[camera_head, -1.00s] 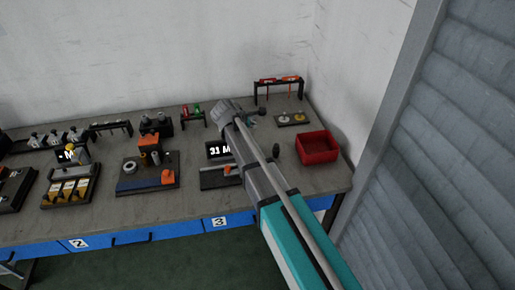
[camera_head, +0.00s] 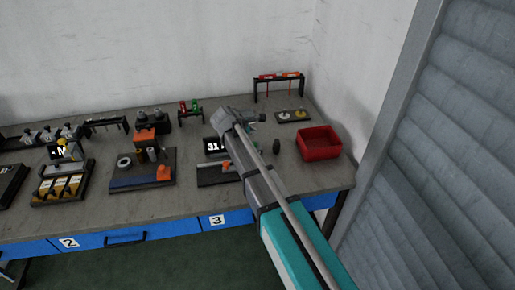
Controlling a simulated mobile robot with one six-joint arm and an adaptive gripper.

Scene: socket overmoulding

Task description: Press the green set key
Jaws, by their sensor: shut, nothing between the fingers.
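A dark display (camera_head: 212,146) with white characters starting "31" stands behind the station at the middle right of the bench; my arm hides its right part. I cannot make out a set key with certainty. A small green piece (camera_head: 194,104) sits beside a red one on a black stand at the back, but I cannot tell what it is. My gripper (camera_head: 260,117) is at the far end of my arm, over the back of the bench to the right of the display. It is small in view, shut and empty.
A red bin (camera_head: 318,143) stands at the bench's right end. Behind it are a small plate (camera_head: 292,116) with two discs and a black rack (camera_head: 278,78) with red and orange tools. An orange-topped fixture (camera_head: 145,178) stands left. A ribbed grey panel (camera_head: 440,180) rises at right.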

